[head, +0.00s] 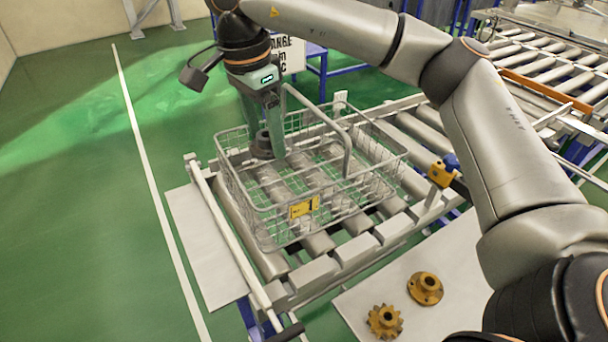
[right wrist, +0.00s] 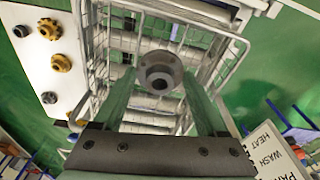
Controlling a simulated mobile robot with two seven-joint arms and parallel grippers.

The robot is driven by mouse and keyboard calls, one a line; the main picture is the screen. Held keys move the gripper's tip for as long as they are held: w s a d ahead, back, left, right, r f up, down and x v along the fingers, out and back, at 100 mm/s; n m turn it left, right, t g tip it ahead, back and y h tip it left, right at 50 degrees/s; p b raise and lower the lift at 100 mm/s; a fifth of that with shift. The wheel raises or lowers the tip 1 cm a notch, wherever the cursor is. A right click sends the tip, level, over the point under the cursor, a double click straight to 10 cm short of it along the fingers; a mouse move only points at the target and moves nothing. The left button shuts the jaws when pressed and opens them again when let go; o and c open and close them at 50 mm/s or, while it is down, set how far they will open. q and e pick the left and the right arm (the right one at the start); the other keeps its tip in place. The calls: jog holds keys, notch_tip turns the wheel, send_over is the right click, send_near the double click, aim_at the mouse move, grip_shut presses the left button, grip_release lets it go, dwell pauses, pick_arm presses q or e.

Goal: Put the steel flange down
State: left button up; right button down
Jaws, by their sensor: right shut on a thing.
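The steel flange (head: 262,146) is a grey round part with a hub. My right gripper (head: 268,122) points down into the wire basket and is shut on it. In the right wrist view the flange (right wrist: 160,74) sits between the tips of the two green fingers (right wrist: 161,84), its round face and centre hole towards the camera. It is in the left rear part of the wire basket (head: 355,181), low inside the walls. I cannot tell whether it touches the basket floor. My left gripper is not in view.
The basket stands on a roller conveyor (head: 312,275), with a yellow tag (head: 304,207) on its front wall. A raised handle crosses the basket beside my gripper. A brass flange (head: 425,288) and brass gear (head: 384,320) lie on a pale surface at front right. The rest of the basket looks empty.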

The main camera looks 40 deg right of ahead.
aim_at(273, 197)
notch_tip(273, 197, down, 11)
jog(key=shift+s+f, duration=0.1)
jog(key=shift+f, duration=0.1)
dwell(0.3)
jog(key=shift+f, duration=0.15)
grip_release()
jog(key=r, duration=0.4)
jog(key=a+r, duration=0.1)
jog(key=r, duration=0.7)
jog(key=shift+a+r, duration=0.15)
jog(key=shift+a, duration=0.1)
